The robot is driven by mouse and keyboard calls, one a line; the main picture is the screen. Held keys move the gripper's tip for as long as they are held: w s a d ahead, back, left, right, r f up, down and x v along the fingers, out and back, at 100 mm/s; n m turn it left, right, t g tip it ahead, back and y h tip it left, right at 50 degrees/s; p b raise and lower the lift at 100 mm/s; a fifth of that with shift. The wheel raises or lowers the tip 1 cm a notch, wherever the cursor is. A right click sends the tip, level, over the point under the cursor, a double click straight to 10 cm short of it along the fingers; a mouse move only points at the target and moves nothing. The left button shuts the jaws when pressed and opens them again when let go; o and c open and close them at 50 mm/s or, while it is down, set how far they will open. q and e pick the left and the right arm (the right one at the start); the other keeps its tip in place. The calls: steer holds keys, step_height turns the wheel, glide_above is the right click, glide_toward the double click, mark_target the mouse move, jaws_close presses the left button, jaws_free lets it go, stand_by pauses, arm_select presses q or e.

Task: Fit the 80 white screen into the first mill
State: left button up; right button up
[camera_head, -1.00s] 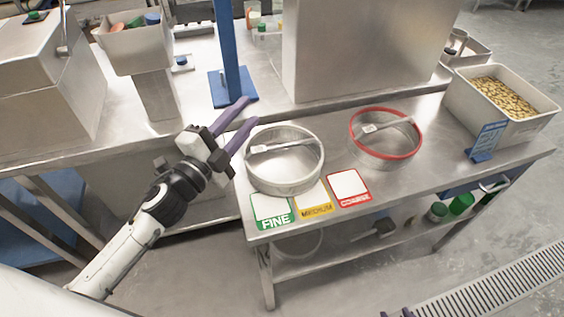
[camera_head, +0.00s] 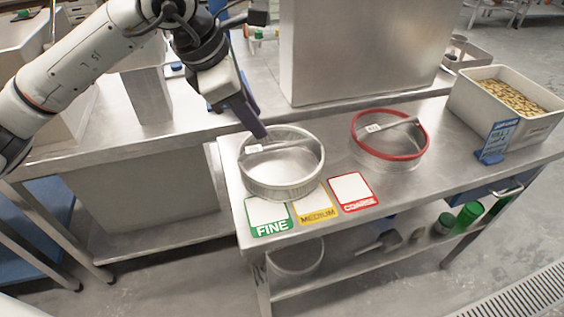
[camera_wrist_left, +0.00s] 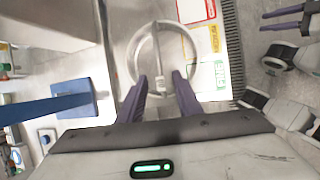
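The round screen with the pale, white-looking rim (camera_head: 281,186) lies flat on the steel table at left, with a cross-bar handle and small tag (camera_head: 253,149); the tag's number is too small to read. My left gripper (camera_head: 262,134) hangs above the far left of its rim, fingers pointing down. In the left wrist view the left fingers (camera_wrist_left: 160,82) are apart, with the screen's bar (camera_wrist_left: 158,60) seen between and beyond them; nothing is held. My right gripper (camera_wrist_left: 264,20) shows at that view's upper right, fingers apart and empty. I cannot tell which machine is the first mill.
A red-rimmed screen (camera_head: 390,153) lies to the right. FINE (camera_head: 268,217), MEDIUM (camera_head: 314,206) and COARSE (camera_head: 353,190) cards lie along the front edge. A bin of beans (camera_head: 508,106) and a blue sign (camera_head: 496,140) stand at right. A tall steel box (camera_head: 355,50) stands behind.

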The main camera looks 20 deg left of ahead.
mark_target(278, 145)
arm_select(q)
steer(key=x, duration=1)
steer(key=shift+w+d+r+p, duration=0.15)
steer(key=shift+w+r+p, duration=0.1)
steer(key=shift+p, duration=0.15)
jaws_close()
steer(key=shift+r, duration=0.1)
stand_by(0.8)
